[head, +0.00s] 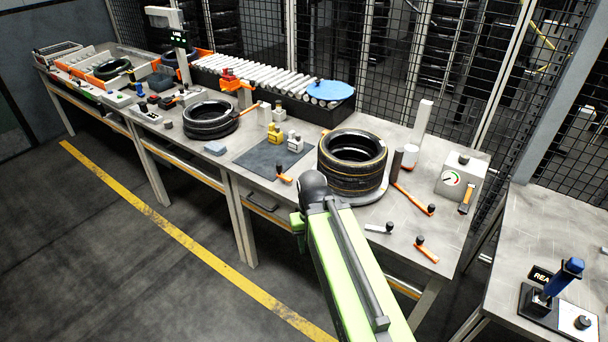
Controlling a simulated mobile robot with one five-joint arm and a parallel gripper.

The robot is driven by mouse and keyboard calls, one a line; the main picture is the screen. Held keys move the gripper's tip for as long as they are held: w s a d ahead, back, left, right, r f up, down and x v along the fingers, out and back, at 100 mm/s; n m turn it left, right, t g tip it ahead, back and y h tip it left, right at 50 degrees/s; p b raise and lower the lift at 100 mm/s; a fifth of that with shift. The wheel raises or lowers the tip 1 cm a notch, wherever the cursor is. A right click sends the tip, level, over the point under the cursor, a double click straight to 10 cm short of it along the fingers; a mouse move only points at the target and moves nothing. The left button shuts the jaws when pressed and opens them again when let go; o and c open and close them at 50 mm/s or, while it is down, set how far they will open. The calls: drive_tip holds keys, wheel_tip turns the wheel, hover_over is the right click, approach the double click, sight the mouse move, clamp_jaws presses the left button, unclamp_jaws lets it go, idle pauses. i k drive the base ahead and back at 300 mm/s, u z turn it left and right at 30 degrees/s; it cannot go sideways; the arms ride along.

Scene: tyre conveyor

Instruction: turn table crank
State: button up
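A stack of dark tyres (352,165) with thin orange lines sits on a round grey turntable (371,200) on the workbench. An orange bar with a black knob (414,199) lies to the right of the turntable; it looks like a crank, but I cannot tell whether it joins the turntable. Another orange handle with a black end (285,177) is left of the tyre stack. My green arm reaches up from the bottom, and its dark end (313,186) is in front of and left of the tyres. The fingers are hidden, so their opening does not show.
A grey box with a gauge (461,177) and a short orange-handled lever (427,249) are on the right of the bench. A roller conveyor (270,77) runs behind. A separate table with a blue lever (566,277) stands at right. Floor at left is clear.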

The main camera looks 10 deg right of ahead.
sight(279, 166)
drive_tip(key=u, duration=0.1)
drive_tip(key=k, duration=0.3)
drive_tip(key=z, duration=0.35)
drive_tip(key=i, duration=1.25)
drive_tip(key=u, duration=0.45)
